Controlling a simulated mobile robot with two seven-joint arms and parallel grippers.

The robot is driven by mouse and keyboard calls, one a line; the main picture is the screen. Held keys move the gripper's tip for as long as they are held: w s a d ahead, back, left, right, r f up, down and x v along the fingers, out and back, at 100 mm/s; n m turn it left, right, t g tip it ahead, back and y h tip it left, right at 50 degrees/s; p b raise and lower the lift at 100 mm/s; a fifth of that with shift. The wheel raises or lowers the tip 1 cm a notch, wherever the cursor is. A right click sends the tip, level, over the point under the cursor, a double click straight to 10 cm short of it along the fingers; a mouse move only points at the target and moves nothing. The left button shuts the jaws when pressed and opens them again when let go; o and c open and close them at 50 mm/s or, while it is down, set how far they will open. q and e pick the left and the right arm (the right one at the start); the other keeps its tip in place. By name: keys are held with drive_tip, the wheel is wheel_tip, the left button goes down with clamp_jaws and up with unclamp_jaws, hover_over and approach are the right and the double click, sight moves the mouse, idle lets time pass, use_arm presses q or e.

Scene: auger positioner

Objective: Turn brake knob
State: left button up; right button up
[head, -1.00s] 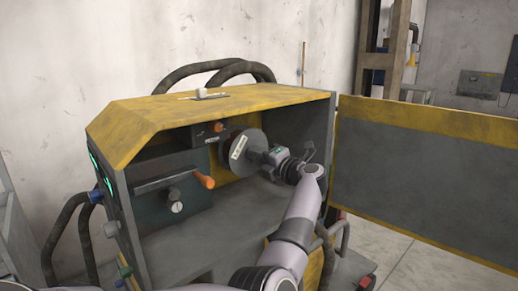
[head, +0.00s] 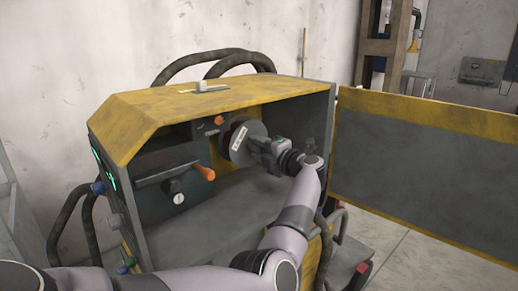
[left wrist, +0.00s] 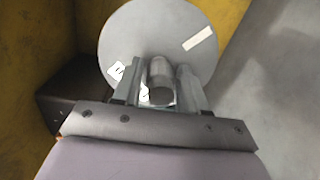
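A round grey disc (head: 257,130) with a white label stands inside the open yellow-and-grey cabinet (head: 215,98). In the left wrist view the disc (left wrist: 130,38) faces me, and a short grey cylindrical knob (left wrist: 160,76) stands out from its middle. My left gripper (left wrist: 161,84) has one finger on each side of this knob. A gap shows between the left finger and the knob; the right finger is very close to it, and I cannot tell whether it touches. In the head view my left gripper (head: 259,148) is in front of the disc and hides the knob. My right gripper is not in view.
A lever with an orange grip (head: 204,172) juts out left of the disc. A small orange knob (head: 219,120) sits above it. The cabinet door (head: 425,160) stands open on the right. The cabinet floor below my arm is clear.

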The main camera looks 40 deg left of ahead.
sight(260, 149)
use_arm(q)
drive_tip(key=shift+o, duration=0.6)
drive_tip(key=d, duration=0.2)
drive_tip(key=d+b, duration=0.1)
drive_tip(key=d, duration=0.2)
drive_tip(key=shift+s+d, duration=0.3)
drive_tip(key=shift+d, duration=0.1)
drive_tip(key=shift+s+d+r, duration=0.1)
drive_tip(key=shift+d, duration=0.55)
